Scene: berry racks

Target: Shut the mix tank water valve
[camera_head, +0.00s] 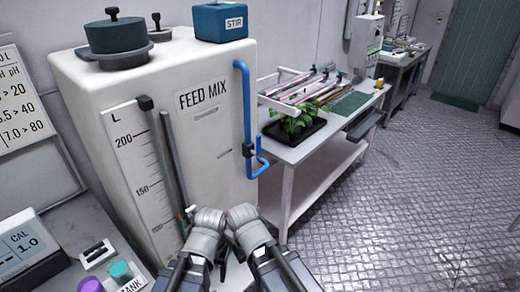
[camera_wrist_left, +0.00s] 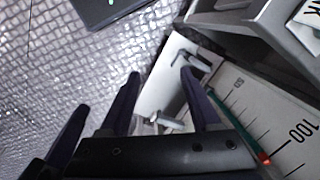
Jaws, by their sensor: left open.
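The white FEED MIX tank (camera_head: 220,140) stands at the left in the head view, with a blue pipe (camera_head: 246,95) down its right side. A dark valve-like fitting (camera_head: 249,150) sits on that pipe. My left gripper (camera_head: 208,222) is low in front of the tank, its fingertips hard to make out. In the left wrist view its fingers (camera_wrist_left: 160,76) are spread, with nothing held. A small metallic fitting (camera_wrist_left: 166,122) shows between them; I cannot tell whether it is the valve. My right arm comes in beside the left, its fingers not clearly visible.
The tank's level scale (camera_head: 140,180) has a red mark near 100. A blue STIR box (camera_head: 220,22) and a dark lid (camera_head: 117,38) top the tank. A white bench (camera_head: 300,150) with a plant tray (camera_head: 292,128) stands to the right. The floor (camera_head: 420,190) at right is clear.

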